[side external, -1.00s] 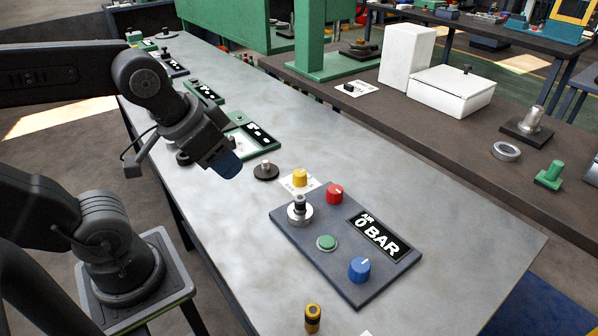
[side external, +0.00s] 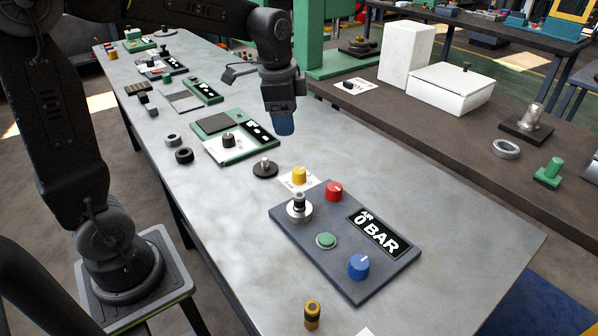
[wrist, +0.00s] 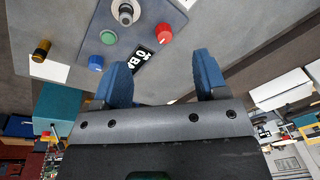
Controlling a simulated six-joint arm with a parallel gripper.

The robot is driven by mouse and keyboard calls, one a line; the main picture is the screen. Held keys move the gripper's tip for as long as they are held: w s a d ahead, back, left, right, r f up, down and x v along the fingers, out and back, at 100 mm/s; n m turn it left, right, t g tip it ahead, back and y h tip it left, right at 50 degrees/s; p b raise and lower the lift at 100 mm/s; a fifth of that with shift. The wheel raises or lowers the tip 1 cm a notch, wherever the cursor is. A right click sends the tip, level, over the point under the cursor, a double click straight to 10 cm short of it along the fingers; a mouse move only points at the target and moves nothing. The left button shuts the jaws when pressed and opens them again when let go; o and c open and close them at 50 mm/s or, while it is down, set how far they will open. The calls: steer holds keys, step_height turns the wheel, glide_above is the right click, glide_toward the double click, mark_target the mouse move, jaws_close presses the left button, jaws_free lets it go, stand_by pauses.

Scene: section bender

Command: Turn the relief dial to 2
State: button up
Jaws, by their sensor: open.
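A dark panel (side external: 345,285) on the bench carries a red dial (side external: 334,191), a blue dial (side external: 358,267) with a white pointer line, a green button (side external: 326,241), a silver fitting with a black knob (side external: 299,207) and a display (side external: 378,234) reading "AIR 0 BAR". A yellow dial (side external: 299,175) stands behind the panel on a white card (side external: 286,182). I cannot tell which dial is the relief dial. My gripper (side external: 284,124) hangs open and empty above the bench, beyond the yellow dial. In the wrist view, its blue fingers (wrist: 163,80) are spread, with the red dial (wrist: 164,32) ahead.
A dark round base with a metal stud (side external: 265,168) and a green-framed board with a black knob (side external: 236,147) lie farther back. A black-and-yellow cylinder (side external: 312,315) stands at the near edge. A green column (side external: 306,35) rises behind my gripper. The bench's right side is clear.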

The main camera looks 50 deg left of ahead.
mark_target(299, 170)
steer(key=w+a+f+m+g, duration=0.2)
steer(key=w+a+f+m, duration=0.35)
steer(key=w+f, duration=0.3)
steer(key=shift+n, duration=0.35)
steer(key=f, duration=1.3)
steer(key=shift+s+a+f, duration=0.25)
steer(key=shift+s+f, duration=0.1)
steer(key=shift+f, duration=0.05)
steer(key=shift+c, duration=0.2)
steer(key=c, duration=0.9)
